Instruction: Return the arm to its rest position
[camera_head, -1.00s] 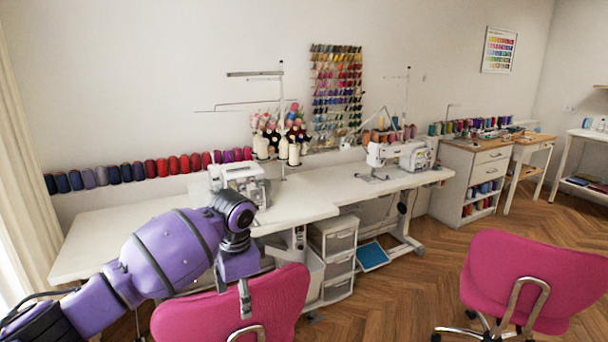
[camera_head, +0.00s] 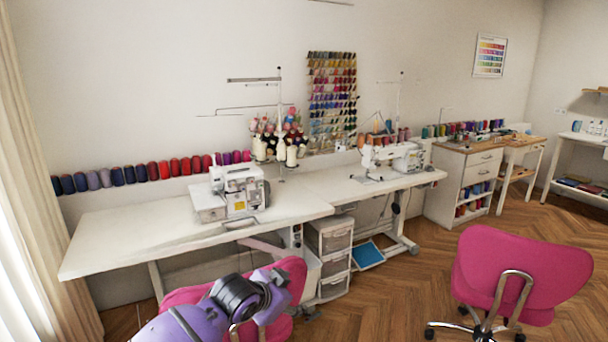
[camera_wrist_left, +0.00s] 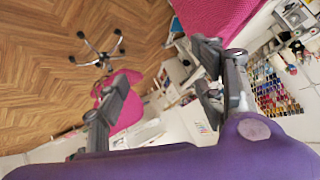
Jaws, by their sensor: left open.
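My left arm (camera_head: 195,325) is purple and comes in at the bottom of the head view, in front of the near pink chair. Its black wrist joint (camera_head: 238,296) shows low in the picture, below the front edge of the table. The left gripper (camera_wrist_left: 158,65) shows in the left wrist view with its two dark fingers spread wide apart. Nothing is between the fingers. My right arm and gripper do not show.
A pink chair (camera_head: 188,294) stands close behind my left arm, partly hidden by it. Another pink chair (camera_head: 520,268) stands at right. A white sewing table (camera_head: 130,235) carries a serger (camera_head: 232,192). Open wooden floor (camera_head: 385,300) lies between the chairs.

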